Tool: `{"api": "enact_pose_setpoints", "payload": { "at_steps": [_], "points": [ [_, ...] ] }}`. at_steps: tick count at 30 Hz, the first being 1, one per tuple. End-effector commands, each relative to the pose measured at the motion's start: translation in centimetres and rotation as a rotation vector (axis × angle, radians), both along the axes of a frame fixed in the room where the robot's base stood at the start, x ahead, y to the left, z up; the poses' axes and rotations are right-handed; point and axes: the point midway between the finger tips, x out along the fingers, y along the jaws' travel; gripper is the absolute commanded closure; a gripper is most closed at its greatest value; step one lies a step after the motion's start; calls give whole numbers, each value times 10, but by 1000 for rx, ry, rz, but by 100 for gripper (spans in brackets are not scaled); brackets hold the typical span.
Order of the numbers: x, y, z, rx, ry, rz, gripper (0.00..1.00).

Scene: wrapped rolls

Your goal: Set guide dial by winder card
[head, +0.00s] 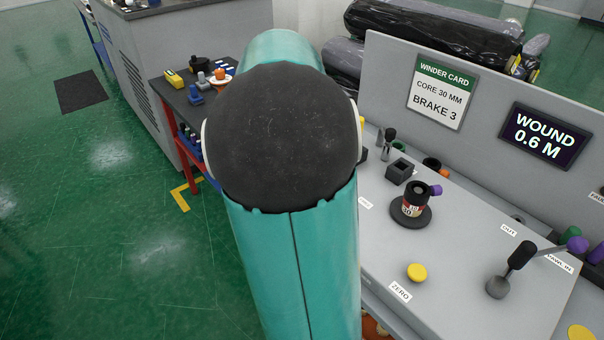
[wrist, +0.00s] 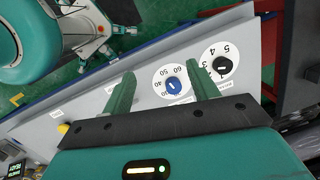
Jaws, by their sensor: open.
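The winder card (head: 440,92) on the upright panel in the head view reads CORE 30 MM and BRAKE 3. In the wrist view, a white dial with a blue knob (wrist: 174,86) carries numbers including 30, 40, 50 and 60. A second white dial with a black knob (wrist: 224,66) carries low numbers up to 5. Which is the guide dial I cannot read, and neither knob's setting is clear. My gripper (wrist: 162,72) is open and empty; the blue-knob dial shows between its green fingers, the black-knob dial beyond the right finger. My arm hides both dials in the head view.
A display (head: 542,136) reads WOUND 0.6 M. The grey console (head: 455,250) bears a yellow button (head: 417,272) labelled ZERO, a dark round stand (head: 411,212) with a small roll, and a black-handled lever (head: 510,268). A red-legged side table (head: 185,105) holds small objects.

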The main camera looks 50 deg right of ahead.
Motion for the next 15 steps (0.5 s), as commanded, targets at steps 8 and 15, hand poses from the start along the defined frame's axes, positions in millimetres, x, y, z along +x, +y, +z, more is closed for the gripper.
{"api": "enact_pose_setpoints", "payload": {
  "at_steps": [8,15],
  "points": [
    [-19,-92,-8,-44,135,-477,41],
    [-21,-102,-17,-53,152,-548,41]
  ]
}}
